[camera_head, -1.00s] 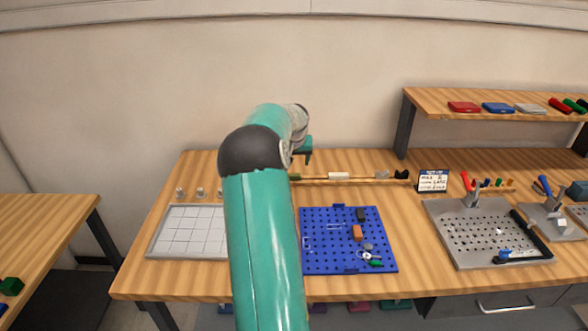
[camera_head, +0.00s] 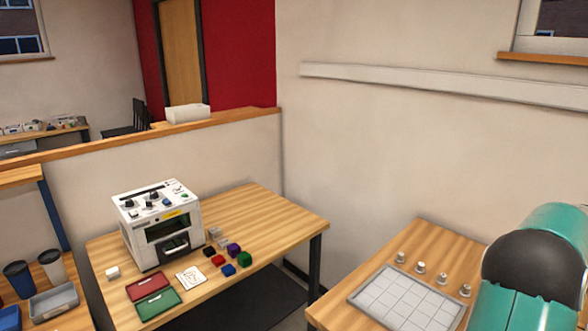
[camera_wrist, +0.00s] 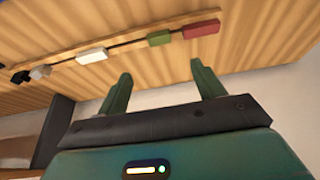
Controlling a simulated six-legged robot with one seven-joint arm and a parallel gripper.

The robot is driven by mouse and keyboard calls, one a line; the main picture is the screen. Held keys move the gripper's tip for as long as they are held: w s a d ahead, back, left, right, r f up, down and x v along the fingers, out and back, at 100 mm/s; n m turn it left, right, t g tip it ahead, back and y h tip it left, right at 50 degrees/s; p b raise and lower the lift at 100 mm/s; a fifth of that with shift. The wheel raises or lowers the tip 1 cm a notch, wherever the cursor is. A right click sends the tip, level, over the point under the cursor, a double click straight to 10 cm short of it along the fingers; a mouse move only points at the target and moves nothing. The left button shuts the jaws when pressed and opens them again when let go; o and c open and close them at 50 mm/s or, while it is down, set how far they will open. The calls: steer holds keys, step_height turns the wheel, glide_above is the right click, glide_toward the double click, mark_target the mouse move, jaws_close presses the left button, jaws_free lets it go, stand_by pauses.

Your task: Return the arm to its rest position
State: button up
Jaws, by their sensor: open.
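My gripper (camera_wrist: 157,88) shows in the wrist view with its two green fingers spread apart and nothing between them. Beyond the fingers is a wooden tabletop (camera_wrist: 130,22) with small blocks in a row. My own teal arm with its dark joint stands at the right edge of the head view, over the right-hand workbench (camera_head: 425,236). The gripper itself is out of the head view.
The row holds a red block (camera_wrist: 195,30), a green block (camera_wrist: 159,38) and a white block (camera_wrist: 92,56). A white gridded tray (camera_head: 405,300) lies beside my arm, with several small knobs behind it. A white laser machine (camera_head: 160,222) and coloured blocks stand on the left table.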

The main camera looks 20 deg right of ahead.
steer(key=w+a+r+n+t+y, duration=0.1)
steer(key=w+a+r+n, duration=0.2)
steer(key=a, duration=0.8)
steer(key=w+a+r+t+y, duration=0.1)
steer(key=w+a+r, duration=0.3)
steer(key=a, duration=0.7)
steer(key=w+a+r+n+t, duration=0.1)
steer(key=w+a+r+n, duration=0.2)
steer(key=a, duration=0.9)
steer(key=s+a+r+n+y, duration=0.1)
steer(key=s+a+n+y, duration=0.2)
steer(key=a, duration=1.5)
steer(key=s+a+f+n+h, duration=0.1)
steer(key=s+a+f+n, duration=0.2)
steer(key=s+a, duration=0.7)
steer(key=shift+s+a+f+n+t, duration=0.35)
steer(key=shift+a+f, duration=0.2)
steer(key=shift+a, duration=0.25)
steer(key=c, duration=0.7)
steer(key=shift+d, duration=0.15)
